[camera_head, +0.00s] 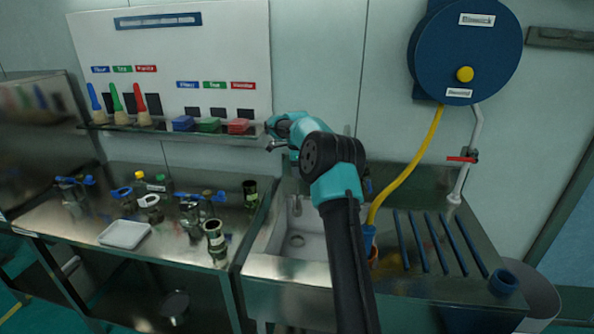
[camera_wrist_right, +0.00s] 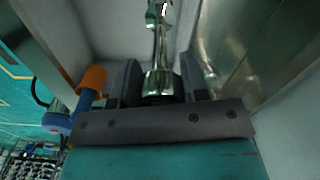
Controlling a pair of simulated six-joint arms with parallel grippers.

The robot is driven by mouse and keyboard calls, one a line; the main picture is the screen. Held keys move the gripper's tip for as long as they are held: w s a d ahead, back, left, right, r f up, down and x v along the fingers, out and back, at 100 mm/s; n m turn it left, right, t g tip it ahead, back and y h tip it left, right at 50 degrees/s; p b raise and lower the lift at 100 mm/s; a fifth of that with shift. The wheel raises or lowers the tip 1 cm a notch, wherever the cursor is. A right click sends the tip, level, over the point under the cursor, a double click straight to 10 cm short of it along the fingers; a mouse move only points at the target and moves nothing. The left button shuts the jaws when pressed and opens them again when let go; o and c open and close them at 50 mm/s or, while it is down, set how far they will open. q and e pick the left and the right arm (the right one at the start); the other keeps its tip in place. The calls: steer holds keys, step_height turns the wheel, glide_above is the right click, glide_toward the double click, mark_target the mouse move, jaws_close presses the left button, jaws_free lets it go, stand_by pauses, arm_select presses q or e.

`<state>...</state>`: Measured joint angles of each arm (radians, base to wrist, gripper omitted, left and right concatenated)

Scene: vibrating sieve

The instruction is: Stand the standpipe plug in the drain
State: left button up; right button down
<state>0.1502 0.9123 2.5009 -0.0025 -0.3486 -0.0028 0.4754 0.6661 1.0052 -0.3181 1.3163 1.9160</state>
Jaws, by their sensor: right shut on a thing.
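My right gripper (camera_wrist_right: 160,84) is shut on a chrome fitting (camera_wrist_right: 160,52), a bright narrow stem with a wider collar. I cannot tell whether it is the standpipe plug or part of a tap. In the head view my right arm reaches over the sink, and its wrist hides most of the hand near the back wall. The drain (camera_head: 296,240) shows as a round dark-rimmed opening in the floor of the pale sink basin (camera_head: 312,252), left of my forearm. Nothing visibly stands in the drain. No standpipe plug can be made out surely elsewhere. My left gripper is out of view.
A yellow hose (camera_head: 409,178) hangs from the blue reel (camera_head: 465,50) to a blue-and-orange nozzle (camera_head: 369,238) beside my forearm. Blue bars (camera_head: 422,243) line the draining board at right. A blue ring-shaped item (camera_head: 505,282) sits at its edge. Sample jars (camera_head: 216,243) crowd the left bench.

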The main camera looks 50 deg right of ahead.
mark_target(297, 196)
steer(key=shift+f, duration=1.25)
steer(key=shift+f, duration=2.1)
steer(key=shift+f, duration=4.1)
stand_by(0.5)
